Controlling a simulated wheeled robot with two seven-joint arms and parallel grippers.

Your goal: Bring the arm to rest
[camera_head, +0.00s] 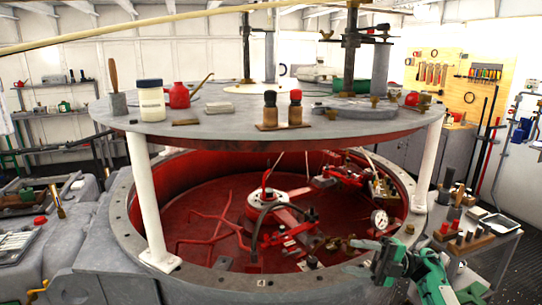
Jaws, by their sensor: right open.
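My right arm comes in at the lower right, with green links. Its gripper (382,262) is open and looks empty, over the front right rim of the round grey machine housing (300,285). It appears in front of the rim; I cannot tell whether it touches. My left arm and gripper are not in view.
A pressure gauge (379,220) stands by the right rim. A side bench (470,245) with tool blocks is close to my right arm.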

